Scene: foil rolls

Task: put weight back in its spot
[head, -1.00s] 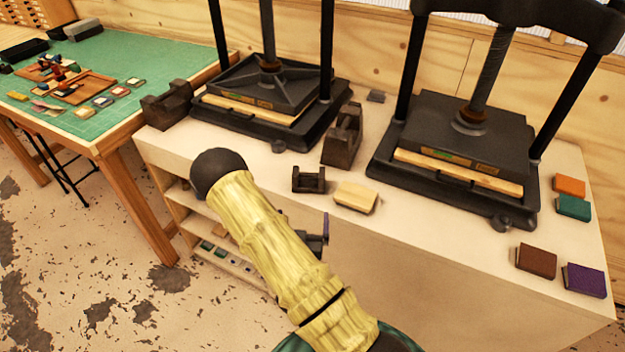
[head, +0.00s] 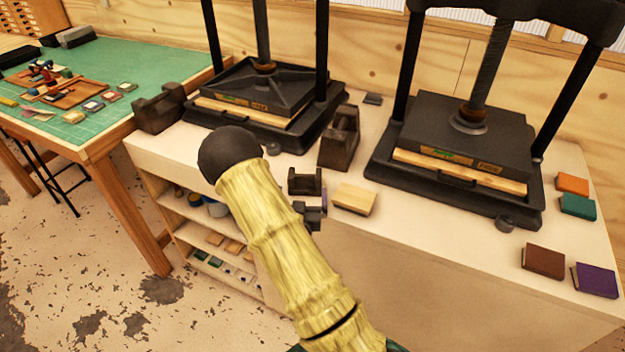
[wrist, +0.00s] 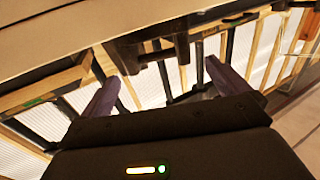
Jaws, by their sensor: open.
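Several dark, handled blocks that look like weights stand on the white bench. A small dark weight (head: 304,181) sits near the bench's front edge. A larger dark weight (head: 339,138) stands between the two presses, and another large one (head: 158,108) stands at the bench's left end. My gripper (head: 314,212) is at the front edge, just below the small weight in the picture, partly hidden by my arm. In the wrist view my gripper (wrist: 164,68) has its purple fingers wide apart with nothing held. A dark shape beyond them may be the small weight (wrist: 150,52).
Two black presses, left (head: 265,95) and right (head: 460,150), fill the back of the bench. A tan block (head: 354,198) lies right of the small weight. Brown (head: 543,261) and purple (head: 595,280) books lie at the right. A green-topped table (head: 130,65) stands left.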

